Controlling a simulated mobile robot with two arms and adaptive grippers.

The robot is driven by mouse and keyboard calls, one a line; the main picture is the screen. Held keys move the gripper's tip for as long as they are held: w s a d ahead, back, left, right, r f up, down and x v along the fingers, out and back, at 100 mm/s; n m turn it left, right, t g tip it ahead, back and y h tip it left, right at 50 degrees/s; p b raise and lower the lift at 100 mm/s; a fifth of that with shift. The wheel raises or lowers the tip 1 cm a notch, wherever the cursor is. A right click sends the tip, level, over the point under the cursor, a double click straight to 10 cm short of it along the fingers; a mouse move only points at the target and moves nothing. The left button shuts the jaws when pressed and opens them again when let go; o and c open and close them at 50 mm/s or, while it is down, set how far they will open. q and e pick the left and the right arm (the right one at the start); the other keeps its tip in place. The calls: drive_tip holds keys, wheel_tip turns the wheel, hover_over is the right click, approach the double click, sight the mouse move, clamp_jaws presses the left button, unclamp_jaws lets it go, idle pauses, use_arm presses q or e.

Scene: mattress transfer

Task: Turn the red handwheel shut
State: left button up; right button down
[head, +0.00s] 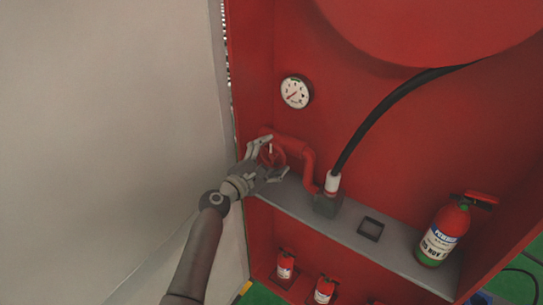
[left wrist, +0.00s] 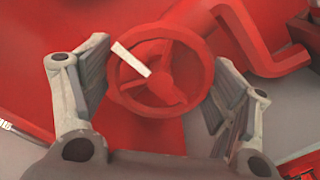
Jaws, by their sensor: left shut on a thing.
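The red handwheel (head: 271,155) is on the red pipe (head: 309,165) at the left inside the red cabinet. In the left wrist view the handwheel (left wrist: 165,86) shows its round rim, spokes and a white strip across its upper left part. My left gripper (head: 273,159) is at the handwheel, with one finger on each side of the rim, and is shut on it. In the left wrist view the fingers (left wrist: 165,92) flank the wheel; the exact contact spots are hard to see. My right gripper is not in view.
A round gauge (head: 295,92) is on the back wall. A black hose (head: 385,108) runs up from a white-collared fitting (head: 332,184). A fire extinguisher (head: 441,234) stands on the grey shelf (head: 385,253); smaller red ones (head: 285,265) stand below. A large pale panel (head: 105,120) fills the left.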

use_arm(q)
drive_tip(key=o, duration=1)
drive_tip(key=shift+c, duration=0.2)
drive_tip(key=shift+s+a+f, duration=0.15)
drive_tip(key=shift+s+f, duration=0.05)
drive_tip(key=shift+f, duration=0.2)
drive_tip(key=shift+s+a+f, duration=0.15)
drive_tip(key=shift+f, duration=0.25)
drive_tip(key=v, duration=0.3)
drive_tip(key=r+v, duration=0.1)
drive_tip(key=v, duration=0.7)
drive_tip(key=shift+r, duration=0.25)
